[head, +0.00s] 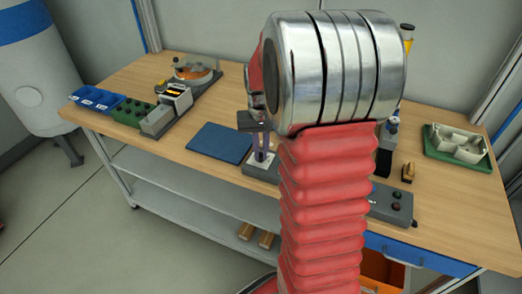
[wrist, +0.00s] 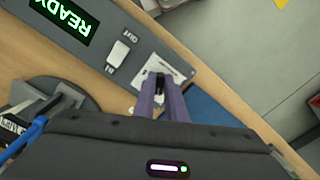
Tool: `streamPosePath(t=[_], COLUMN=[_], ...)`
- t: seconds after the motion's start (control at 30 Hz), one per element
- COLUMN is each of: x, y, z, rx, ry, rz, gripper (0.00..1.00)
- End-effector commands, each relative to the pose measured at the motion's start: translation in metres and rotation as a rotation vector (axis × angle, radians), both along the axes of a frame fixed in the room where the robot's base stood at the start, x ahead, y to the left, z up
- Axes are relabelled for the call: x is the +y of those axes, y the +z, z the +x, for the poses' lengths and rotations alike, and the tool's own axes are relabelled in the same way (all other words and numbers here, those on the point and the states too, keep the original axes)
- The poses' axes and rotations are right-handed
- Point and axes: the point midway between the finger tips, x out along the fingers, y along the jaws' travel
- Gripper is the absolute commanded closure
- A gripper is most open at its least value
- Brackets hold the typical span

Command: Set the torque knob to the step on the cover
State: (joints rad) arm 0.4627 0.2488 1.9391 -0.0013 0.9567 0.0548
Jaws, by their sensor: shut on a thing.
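My gripper (head: 262,147) reaches down to a grey control unit (head: 252,169) at the front edge of the bench. In the wrist view its two purple fingers (wrist: 160,84) are closed on a small dark knob (wrist: 159,76) over a white dial plate (wrist: 150,66). The fingers hide part of the knob and the dial, and the dial's marks are too small to read. I cannot make out which thing is the cover or any step written on it.
A green READY display (wrist: 67,17) and a white block (wrist: 118,53) are on the grey panel. A blue mat (head: 222,140) lies left of the unit. A green tray (head: 436,154) with a pale casting (head: 462,147) stands right.

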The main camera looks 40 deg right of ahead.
Motion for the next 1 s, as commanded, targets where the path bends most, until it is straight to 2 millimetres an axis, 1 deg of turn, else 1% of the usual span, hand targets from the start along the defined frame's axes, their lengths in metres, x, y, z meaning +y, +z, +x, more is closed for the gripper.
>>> streamPosePath(t=[0.03, 0.33, 0.8, 0.83, 1.0], x=[-0.0015, -0.0019, -0.0014, -0.0014, -0.0012], y=[0.0031, 0.0032, 0.0032, 0.0032, 0.0021], z=[0.0048, 0.0047, 0.0049, 0.0049, 0.0033], rx=[-0.015, -0.015, -0.015, -0.015, -0.011], ry=[0.030, 0.158, 0.178, 0.178, 0.178], rz=[-0.006, -0.006, -0.005, -0.005, -0.003], gripper=[1.00, 1.00, 1.00, 0.88, 0.76])
